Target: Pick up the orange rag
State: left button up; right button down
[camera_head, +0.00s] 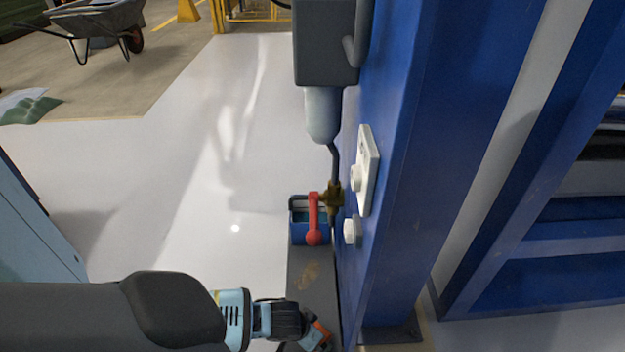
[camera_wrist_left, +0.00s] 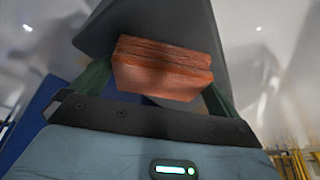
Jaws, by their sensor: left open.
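The orange rag (camera_wrist_left: 160,68) is a folded, layered reddish-orange block in the left wrist view. It sits between the two fingers of my left gripper, which show at its left and right sides. In the head view a small bit of the rag (camera_head: 322,328) shows at the bottom, beside my left gripper (camera_head: 308,340). The gripper is open; I cannot tell whether either finger touches the rag. The rag lies at a dark grey surface (camera_head: 310,272), apparently a ledge along the blue column. My right gripper is not in view.
A light blue cabinet (camera_head: 35,230) is at left. White floor between is clear. A wheelbarrow (camera_head: 90,22) stands far back.

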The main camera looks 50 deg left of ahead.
pick_arm(q)
jog(key=shift+r, duration=0.1)
jog(key=shift+c, duration=0.3)
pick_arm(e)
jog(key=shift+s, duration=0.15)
pick_arm(q)
jog(key=c, duration=0.7)
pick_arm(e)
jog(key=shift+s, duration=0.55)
pick_arm(q)
jog(key=shift+r+p, duration=0.65)
jog(key=shift+r, duration=0.15)
notch_tip(320, 180, up, 2)
jog(key=shift+r+p, duration=0.1)
jog(key=shift+p, duration=0.65)
jog(key=s+r+p, duration=0.1)
jog(key=s+p, duration=0.4)
jog(key=s, duration=1.1)
jog(key=shift+d+p, duration=0.3)
jog(key=shift+d, duration=0.1)
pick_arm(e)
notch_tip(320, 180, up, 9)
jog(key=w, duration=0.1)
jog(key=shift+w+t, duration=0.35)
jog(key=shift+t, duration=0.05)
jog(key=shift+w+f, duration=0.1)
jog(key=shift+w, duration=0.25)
